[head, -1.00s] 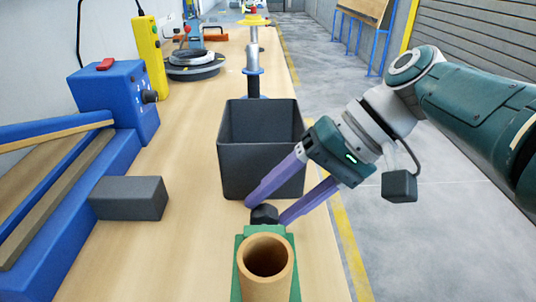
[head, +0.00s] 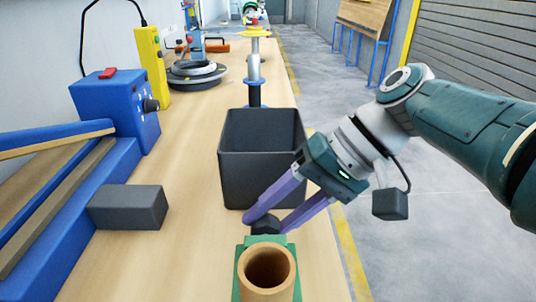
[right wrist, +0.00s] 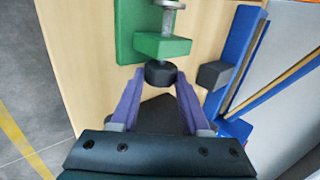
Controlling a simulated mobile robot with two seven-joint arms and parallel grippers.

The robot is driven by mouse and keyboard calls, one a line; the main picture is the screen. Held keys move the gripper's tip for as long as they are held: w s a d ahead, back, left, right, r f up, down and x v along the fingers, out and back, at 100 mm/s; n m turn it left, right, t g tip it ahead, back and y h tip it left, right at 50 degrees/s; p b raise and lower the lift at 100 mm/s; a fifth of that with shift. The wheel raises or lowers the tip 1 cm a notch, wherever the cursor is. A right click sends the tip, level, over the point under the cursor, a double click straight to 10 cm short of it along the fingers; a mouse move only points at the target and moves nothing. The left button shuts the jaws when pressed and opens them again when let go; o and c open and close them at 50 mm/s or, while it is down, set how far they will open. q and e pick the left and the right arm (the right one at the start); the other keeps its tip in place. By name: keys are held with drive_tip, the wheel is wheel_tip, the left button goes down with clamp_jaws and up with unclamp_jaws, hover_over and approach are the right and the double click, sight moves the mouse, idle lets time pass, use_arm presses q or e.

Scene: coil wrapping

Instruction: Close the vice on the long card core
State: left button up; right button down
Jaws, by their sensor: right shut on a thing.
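The long card core (head: 284,287) is a tan, open-ended tube standing at the bottom of the head view. The green vice (head: 240,268) is around it, and its body also shows in the right wrist view (right wrist: 163,46). The vice's black knob (head: 265,225) sits on the far side of the green body, on a metal screw; it also shows in the right wrist view (right wrist: 160,76). My right gripper (head: 267,224) has its purple fingers shut on this knob, one on each side. The core's lower part is hidden. My left gripper is out of view.
A dark open bin (head: 262,166) stands just beyond the knob, close to my right fingers. A dark grey block (head: 127,207) and a blue machine (head: 118,112) are at the left. A dark round turntable (head: 195,75) lies farther back. Bare bench shows between block and vice.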

drive_tip(key=shift+a+r+h+p, duration=0.1)
drive_tip(key=shift+r+h+p, duration=0.15)
drive_tip(key=shift+h+p, duration=0.65)
drive_tip(key=shift+a+h+p, duration=0.15)
drive_tip(key=shift+h+p, duration=0.15)
drive_tip(key=shift+h, duration=0.7)
drive_tip(key=shift+a+f+h+b, duration=0.15)
drive_tip(key=shift+h+b, duration=0.45)
drive_tip(key=shift+h, duration=0.3)
drive_tip(key=shift+h+b, duration=0.6)
drive_tip(key=shift+h, duration=0.1)
